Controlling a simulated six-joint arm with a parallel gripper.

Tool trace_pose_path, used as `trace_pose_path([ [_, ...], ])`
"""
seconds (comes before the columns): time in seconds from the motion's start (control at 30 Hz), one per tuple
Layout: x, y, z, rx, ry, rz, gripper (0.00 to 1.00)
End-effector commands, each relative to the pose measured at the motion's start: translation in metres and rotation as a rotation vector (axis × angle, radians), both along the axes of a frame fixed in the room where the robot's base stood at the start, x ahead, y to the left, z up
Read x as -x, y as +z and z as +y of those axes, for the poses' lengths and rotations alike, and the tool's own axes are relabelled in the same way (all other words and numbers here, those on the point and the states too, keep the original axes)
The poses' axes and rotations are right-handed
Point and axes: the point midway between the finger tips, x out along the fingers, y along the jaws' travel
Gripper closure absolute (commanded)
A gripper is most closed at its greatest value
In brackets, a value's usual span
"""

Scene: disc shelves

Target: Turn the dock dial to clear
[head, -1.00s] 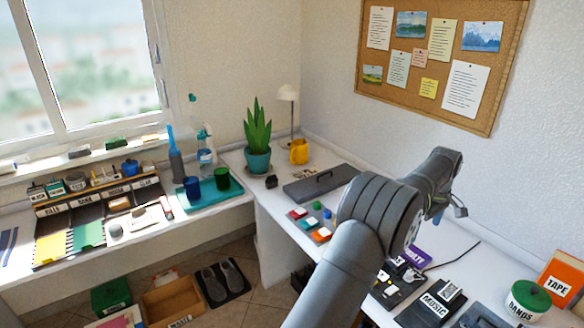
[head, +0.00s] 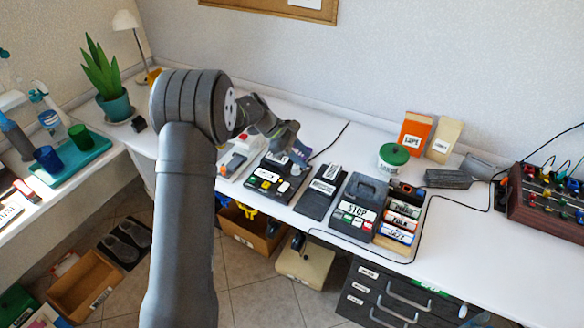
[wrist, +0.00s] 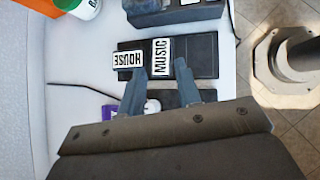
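My gripper (head: 287,138) hangs over the desk behind a black device with white, yellow and green keys (head: 268,181). In the wrist view my gripper (wrist: 160,72) is open, its two fingers apart with nothing held between the tips. Ahead of them lies a black panel (wrist: 205,52) with white HOUSE (wrist: 128,59) and MUSIC (wrist: 162,57) labels; this panel also shows in the head view (head: 312,205). A small white round part (wrist: 152,106) shows between the fingers, partly hidden. I cannot make out a dial marked clear, or which device is the dock.
A dark STOP device (head: 368,191) and labelled discs in a rack (head: 397,222) stand to the right. A green-lidded tub (head: 393,157) and an orange box (head: 414,132) stand behind. A purple box (wrist: 108,112) lies beside the fingers. A cable crosses the desk.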

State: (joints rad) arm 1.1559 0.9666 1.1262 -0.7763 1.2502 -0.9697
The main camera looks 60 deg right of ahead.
Motion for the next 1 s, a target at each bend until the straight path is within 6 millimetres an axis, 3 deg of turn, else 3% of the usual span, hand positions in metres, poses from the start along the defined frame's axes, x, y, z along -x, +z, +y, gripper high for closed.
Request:
trace_pose_path([
  [0.23,-0.011,-0.014,0.028,0.127,0.318,0.282,0.69],
  [0.5,-0.058,-0.035,0.068,0.221,0.771,0.422,0.69],
  [0.7,-0.086,-0.051,0.099,0.237,1.008,0.431,0.69],
  [0.87,-0.093,-0.056,0.107,0.238,1.072,0.428,0.69],
  [1.0,-0.090,-0.062,0.095,0.237,1.073,0.427,0.69],
])
